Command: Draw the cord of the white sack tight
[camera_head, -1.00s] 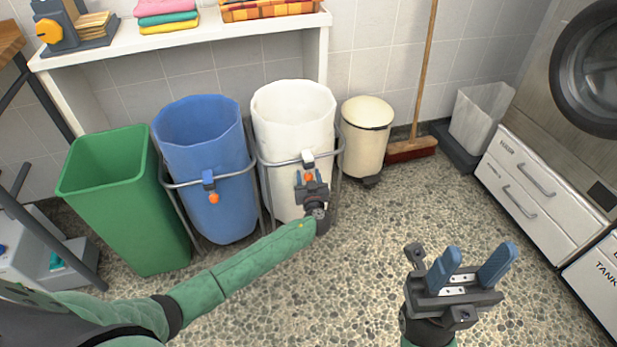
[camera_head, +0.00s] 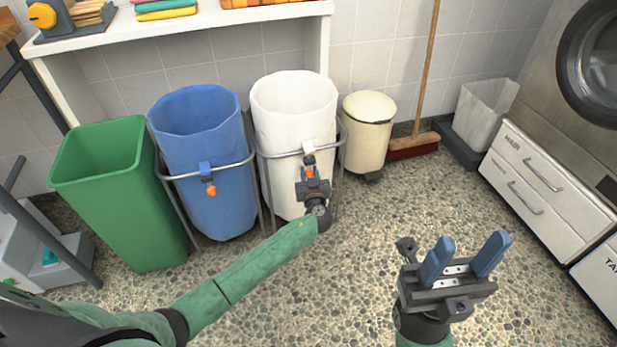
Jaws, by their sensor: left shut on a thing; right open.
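The white sack (camera_head: 290,115) hangs upright in a metal ring stand, its mouth wide open. A white cord lock (camera_head: 308,147) sits at the front of its rim band, with an orange pull (camera_head: 309,173) just below it. My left gripper (camera_head: 311,180) is in front of the sack, shut on the orange pull; its fingers partly hide the pull. My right gripper (camera_head: 465,257) is open and empty above the floor at the lower right, well away from the sack.
A blue sack (camera_head: 205,130) with its own orange pull hangs left of the white one, beside a green bin (camera_head: 115,200). A cream pedal bin (camera_head: 367,135) stands close on the right, by a broom (camera_head: 414,146). The floor in front is clear.

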